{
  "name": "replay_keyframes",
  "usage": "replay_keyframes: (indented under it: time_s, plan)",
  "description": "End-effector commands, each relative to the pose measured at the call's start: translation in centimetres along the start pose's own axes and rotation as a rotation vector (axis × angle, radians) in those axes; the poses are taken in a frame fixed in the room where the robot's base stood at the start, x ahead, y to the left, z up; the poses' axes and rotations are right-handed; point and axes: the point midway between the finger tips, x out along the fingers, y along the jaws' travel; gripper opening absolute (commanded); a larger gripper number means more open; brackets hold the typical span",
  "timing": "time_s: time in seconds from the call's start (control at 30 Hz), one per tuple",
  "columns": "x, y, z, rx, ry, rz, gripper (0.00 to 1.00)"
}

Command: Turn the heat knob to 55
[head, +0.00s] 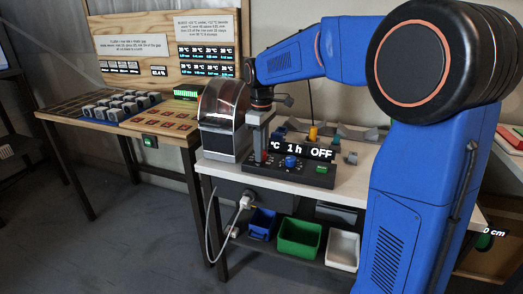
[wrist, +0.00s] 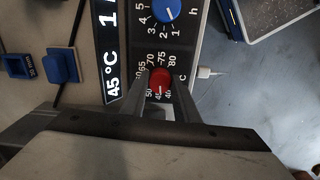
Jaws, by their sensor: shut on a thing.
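The red heat knob (wrist: 160,80) sits on the dark control panel (wrist: 194,45) with a ring of numbers around it, including 45, 50, 65, 70, 75 and 80. My gripper (wrist: 160,88) is shut on the knob, one finger on each side. The display (wrist: 110,50) beside it reads 45 °C and 1. In the head view my gripper (head: 256,145) reaches down to the left end of the control box (head: 300,173), whose display (head: 302,149) reads °C, 1 h, OFF. The fingers hide some dial numbers and the red knob is barely visible there.
A blue timer knob (wrist: 166,8) marked in h is close to the red knob. A machine with a dark clear hood (head: 222,105) stands left of my gripper. Blue parts (wrist: 62,65) lie beside the panel. Green (head: 300,238) and white bins stand on the lower shelf.

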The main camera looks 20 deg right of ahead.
Motion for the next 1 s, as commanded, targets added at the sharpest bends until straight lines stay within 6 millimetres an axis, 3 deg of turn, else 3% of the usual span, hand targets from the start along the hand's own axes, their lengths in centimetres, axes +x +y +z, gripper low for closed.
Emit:
replay_keyframes:
  time_s: [1.0]
  plan:
    - [-0.09,-0.03,-0.06,0.935,0.002,0.001,0.05]
